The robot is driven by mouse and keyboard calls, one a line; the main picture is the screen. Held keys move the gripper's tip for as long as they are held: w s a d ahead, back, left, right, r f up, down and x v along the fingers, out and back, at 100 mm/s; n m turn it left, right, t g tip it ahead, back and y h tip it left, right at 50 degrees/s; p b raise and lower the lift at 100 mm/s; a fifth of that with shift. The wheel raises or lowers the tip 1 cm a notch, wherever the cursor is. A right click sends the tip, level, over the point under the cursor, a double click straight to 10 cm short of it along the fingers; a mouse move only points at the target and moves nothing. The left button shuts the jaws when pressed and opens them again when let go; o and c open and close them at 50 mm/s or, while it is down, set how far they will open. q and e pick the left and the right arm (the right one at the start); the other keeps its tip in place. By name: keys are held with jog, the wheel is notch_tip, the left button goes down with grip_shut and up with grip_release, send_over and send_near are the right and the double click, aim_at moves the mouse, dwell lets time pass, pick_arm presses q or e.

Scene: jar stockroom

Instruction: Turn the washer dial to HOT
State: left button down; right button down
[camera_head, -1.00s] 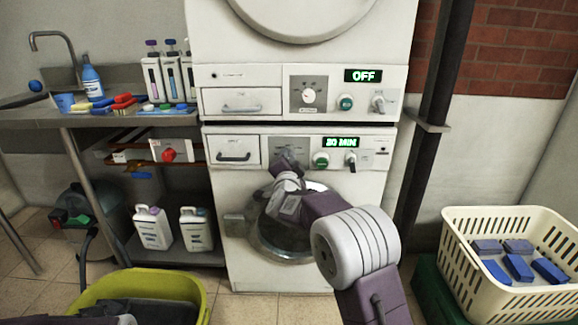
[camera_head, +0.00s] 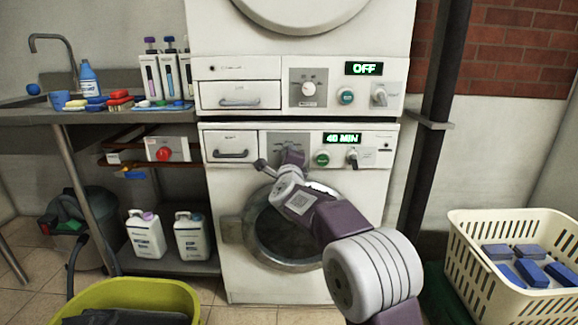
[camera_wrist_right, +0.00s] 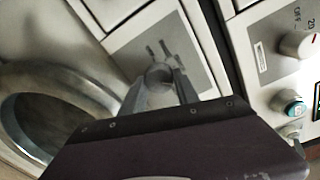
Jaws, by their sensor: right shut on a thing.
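The washer (camera_head: 225,262) is the lower white machine, with a round door and a green display (camera_head: 342,138) reading 40 MIN. My right gripper (camera_head: 278,160) is at the grey dial plate on its panel. In the right wrist view, my right gripper (camera_wrist_right: 165,72) is shut on the round washer dial (camera_wrist_right: 158,74), with a finger on either side. The fingers and wrist cover most of the dial, and its marks cannot be read. My left gripper is not in view.
The upper machine (camera_head: 235,68) has its own dial (camera_head: 308,88) and a display reading OFF. A green button (camera_head: 321,159) and a small knob (camera_head: 352,155) sit right of the washer dial. A cream basket (camera_head: 470,265) stands at right, a yellow-green tub (camera_head: 180,295) at front left.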

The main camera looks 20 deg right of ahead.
jog(key=shift+f+m+b, duration=0.15)
jog(key=shift+m+b, duration=1.1)
jog(key=shift+m, duration=0.7)
jog(key=shift+f+m+b, duration=0.1)
jog(key=shift+m+b, duration=1.1)
jog(key=shift+m, duration=1.05)
jog(key=c, duration=0.9)
grip_release()
jog(key=shift+r, duration=0.1)
